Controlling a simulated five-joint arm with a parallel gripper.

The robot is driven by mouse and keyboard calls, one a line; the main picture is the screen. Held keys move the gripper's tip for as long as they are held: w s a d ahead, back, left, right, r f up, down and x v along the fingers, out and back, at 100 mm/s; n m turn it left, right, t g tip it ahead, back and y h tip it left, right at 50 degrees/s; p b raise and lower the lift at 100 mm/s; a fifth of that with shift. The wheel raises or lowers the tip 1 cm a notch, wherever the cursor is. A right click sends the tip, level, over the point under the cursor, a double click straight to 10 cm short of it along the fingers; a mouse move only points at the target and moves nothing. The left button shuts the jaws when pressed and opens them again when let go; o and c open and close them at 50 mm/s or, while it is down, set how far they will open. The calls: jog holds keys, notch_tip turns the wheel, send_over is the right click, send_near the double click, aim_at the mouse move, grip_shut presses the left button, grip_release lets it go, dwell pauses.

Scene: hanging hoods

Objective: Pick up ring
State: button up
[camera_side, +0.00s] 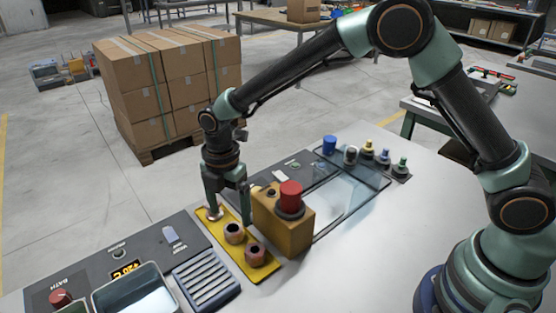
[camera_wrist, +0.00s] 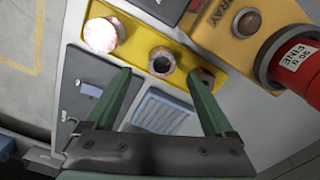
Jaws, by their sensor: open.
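A yellow plate (camera_side: 221,226) lies on the bench and bears a row of small round pieces. Two are dark-holed, reddish-brown ring-like pieces, a middle one (camera_side: 234,232) and a near one (camera_side: 256,254). At the far end is a pale, shiny round piece (camera_side: 213,213). In the wrist view the shiny piece (camera_wrist: 102,34) is at upper left, the middle ring (camera_wrist: 162,62) lies beyond and between my fingertips, and the near ring (camera_wrist: 203,77) is partly hidden by my right finger. My gripper (camera_side: 229,212) points down, open and empty, over the plate's far part. Contact cannot be told.
A yellow-brown box (camera_side: 280,225) with a red cylinder (camera_side: 290,194) on top stands close right of my gripper. A bath unit (camera_side: 130,270) and ribbed grey tray (camera_side: 206,281) are at left. A glass panel (camera_side: 345,190) and several small bottles are behind; the bench's right front is clear.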

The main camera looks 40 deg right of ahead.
aim_at(232, 224)
jog(key=f, duration=0.4)
jog(key=shift+s+f, duration=0.2)
jog(key=shift+f, duration=0.05)
grip_shut()
jog(key=shift+r, duration=0.1)
